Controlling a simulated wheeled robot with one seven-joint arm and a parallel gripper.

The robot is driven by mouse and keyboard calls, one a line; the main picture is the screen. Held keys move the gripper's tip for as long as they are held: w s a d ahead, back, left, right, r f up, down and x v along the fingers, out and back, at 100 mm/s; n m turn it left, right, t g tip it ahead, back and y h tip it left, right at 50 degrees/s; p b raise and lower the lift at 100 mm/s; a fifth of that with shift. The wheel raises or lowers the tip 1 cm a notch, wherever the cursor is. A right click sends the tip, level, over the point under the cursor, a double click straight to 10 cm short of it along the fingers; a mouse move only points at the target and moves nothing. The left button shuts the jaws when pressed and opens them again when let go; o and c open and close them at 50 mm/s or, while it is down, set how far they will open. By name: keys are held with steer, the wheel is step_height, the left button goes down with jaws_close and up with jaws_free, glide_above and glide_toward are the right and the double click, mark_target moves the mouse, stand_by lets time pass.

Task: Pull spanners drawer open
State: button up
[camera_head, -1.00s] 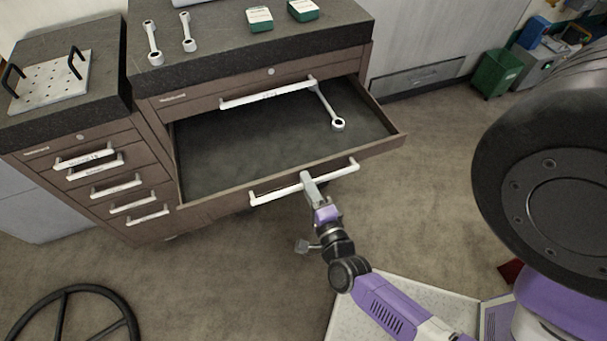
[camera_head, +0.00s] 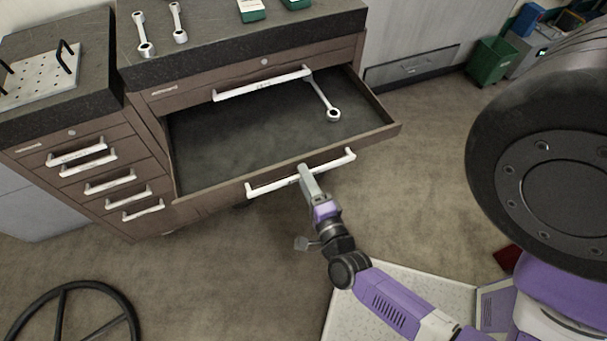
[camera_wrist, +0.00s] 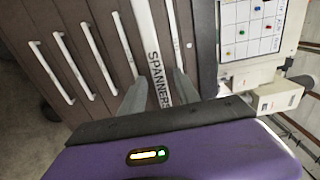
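The spanners drawer (camera_head: 290,168) is pulled far out of the brown cabinet. A spanner (camera_head: 325,100) lies inside at its right; the rest of the dark floor is bare. The drawer's white bar handle (camera_head: 265,188) runs along its front. My gripper (camera_head: 306,174) is at the middle of this handle. In the wrist view, the handle (camera_wrist: 150,45) carries the label SPANNERS and passes between the two fingers of my gripper (camera_wrist: 159,88), which close on it from both sides.
A shut drawer with a white handle (camera_head: 240,92) sits above the open one. A narrower cabinet (camera_head: 85,180) with several shut drawers stands at the left. Two spanners (camera_head: 178,22) lie on the worktop. A green bin (camera_head: 490,62) stands back right. Open floor lies before the drawer.

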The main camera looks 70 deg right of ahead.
steer(key=b+v, duration=0.1)
steer(key=v, duration=0.5)
steer(key=shift+s+a, duration=0.15)
stand_by(0.4)
steer(key=s+a+r+n+t+y, duration=0.1)
steer(key=a+r+n+y, duration=0.6)
steer(key=n, duration=0.7)
steer(key=s+a+r+n+t+y, duration=0.2)
steer(key=a+r+n+y, duration=0.4)
steer(key=n, duration=0.8)
steer(key=a+r, duration=0.2)
steer(key=shift+s+a+y, duration=0.25)
steer(key=shift+s+y, duration=0.15)
